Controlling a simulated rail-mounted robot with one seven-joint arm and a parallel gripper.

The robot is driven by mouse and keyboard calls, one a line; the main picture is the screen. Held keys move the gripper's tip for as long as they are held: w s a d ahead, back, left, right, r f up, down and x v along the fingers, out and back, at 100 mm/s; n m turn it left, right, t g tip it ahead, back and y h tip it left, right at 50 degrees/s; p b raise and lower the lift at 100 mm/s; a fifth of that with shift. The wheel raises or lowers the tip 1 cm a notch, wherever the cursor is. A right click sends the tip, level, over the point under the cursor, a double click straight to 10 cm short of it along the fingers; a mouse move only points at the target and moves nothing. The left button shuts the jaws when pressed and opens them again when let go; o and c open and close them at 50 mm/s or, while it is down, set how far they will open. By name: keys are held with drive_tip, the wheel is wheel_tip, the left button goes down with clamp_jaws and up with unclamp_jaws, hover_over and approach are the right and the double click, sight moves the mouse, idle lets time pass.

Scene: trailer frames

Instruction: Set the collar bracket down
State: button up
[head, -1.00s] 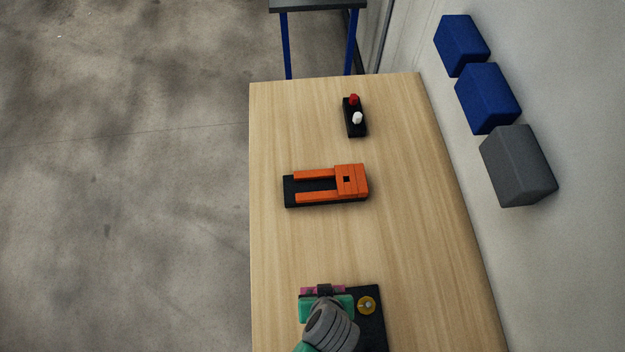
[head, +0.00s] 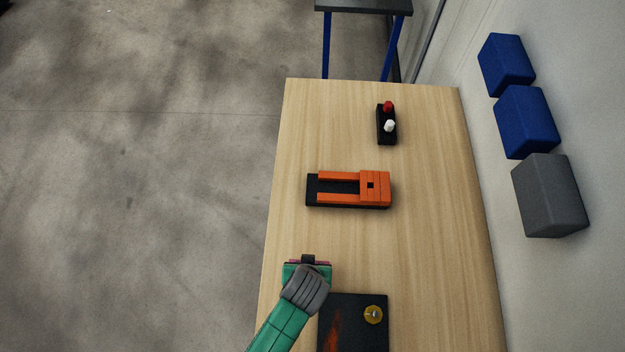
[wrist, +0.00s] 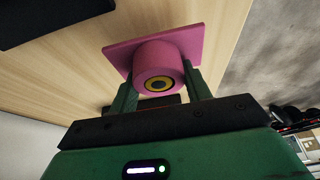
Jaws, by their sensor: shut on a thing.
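The collar bracket (wrist: 158,60) is pink, a square plate with a round collar and a yellow-and-black bore. In the wrist view my gripper (wrist: 163,92) is shut on the collar, with one green finger on each side. In the head view my gripper (head: 308,261) is over the wooden table near its left edge, beside the far-left corner of the black plate. Only a thin pink edge of the bracket shows there; the arm hides the rest. I cannot tell how high the bracket is above the table.
The black plate (head: 350,312) carries a round brass piece (head: 373,314) and an orange-red smear. An orange fixture (head: 376,192) on a black base lies farther along the table (head: 430,240). A box with red and white buttons (head: 387,136) stands beyond it. Bare wood lies between them.

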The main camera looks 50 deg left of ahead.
drive_tip(key=w+a, duration=0.3)
drive_tip(key=w, duration=0.1)
drive_tip(key=shift+a+f, duration=0.2)
drive_tip(key=shift+a, duration=0.2)
drive_tip(key=shift+w+a+f, duration=0.3)
drive_tip(key=shift+w+a, duration=0.05)
drive_tip(key=shift+a, duration=0.1)
drive_tip(key=shift+f, duration=1.55)
drive_tip(key=shift+f, duration=0.15)
drive_tip(key=o, duration=1.3)
drive_tip(key=shift+o, duration=0.2)
